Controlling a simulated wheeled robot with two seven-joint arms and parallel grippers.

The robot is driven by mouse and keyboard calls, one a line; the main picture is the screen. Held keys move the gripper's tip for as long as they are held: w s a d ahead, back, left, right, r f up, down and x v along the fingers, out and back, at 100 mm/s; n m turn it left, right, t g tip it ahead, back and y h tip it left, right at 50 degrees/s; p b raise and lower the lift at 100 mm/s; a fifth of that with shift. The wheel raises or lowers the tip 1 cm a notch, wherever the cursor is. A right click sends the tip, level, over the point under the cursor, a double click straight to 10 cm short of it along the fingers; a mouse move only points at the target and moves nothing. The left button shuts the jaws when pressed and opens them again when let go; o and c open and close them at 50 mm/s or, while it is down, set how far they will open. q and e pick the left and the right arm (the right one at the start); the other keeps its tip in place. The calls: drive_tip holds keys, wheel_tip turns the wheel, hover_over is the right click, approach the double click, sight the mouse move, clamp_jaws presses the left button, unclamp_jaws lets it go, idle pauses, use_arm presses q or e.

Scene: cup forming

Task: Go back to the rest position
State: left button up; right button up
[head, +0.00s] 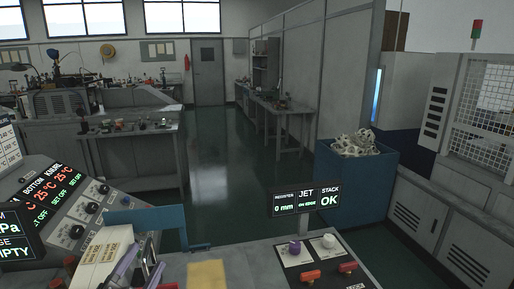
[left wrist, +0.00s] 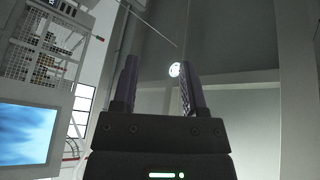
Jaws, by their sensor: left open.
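My left gripper (head: 140,266) is low at the left of the head view, near the front edge of the control panel. Its two dark purplish fingers also show in the left wrist view (left wrist: 158,64). They stand apart with nothing held between them. A small bright round spot shows beside the right finger in that view; I cannot tell what it is. My right gripper is in neither view.
A control panel (head: 70,203) with knobs and temperature readouts is at the left. A small display (head: 306,200) reads OK above red handles (head: 310,275). A blue bin (head: 358,182) of pale scraps stands behind. The green floor (head: 225,180) beyond is clear.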

use_arm(q)
wheel_tip(320, 180, down, 8)
drive_tip(key=s+a+n+g+y, duration=0.2)
drive_tip(key=a+n+g+y, duration=0.15)
drive_tip(key=n+y, duration=0.3)
drive_tip(key=s+d+f+n+g+h, duration=0.1)
drive_tip(key=s+d+f+n+g, duration=0.15)
drive_tip(key=s+f+g, duration=0.55)
drive_tip(key=s+d+f+n+g+h, duration=0.15)
drive_tip(key=s+d+f+g, duration=0.25)
drive_tip(key=s+f+g, duration=0.45)
drive_tip(key=s+f+t+b, duration=0.1)
drive_tip(key=s+f+b, duration=0.15)
drive_tip(key=f, duration=0.85)
drive_tip(key=s+f+b, duration=0.1)
drive_tip(key=f+b, duration=0.2)
drive_tip(key=f, duration=0.8)
drive_tip(key=s+a+f+b, duration=0.3)
drive_tip(key=s+f+b, duration=0.1)
drive_tip(key=s+f, duration=0.9)
drive_tip(key=shift+a+f+m+g, duration=0.35)
drive_tip(key=shift+a+f+g, duration=0.05)
drive_tip(key=shift+f, duration=0.5)
drive_tip(key=shift+s, duration=0.1)
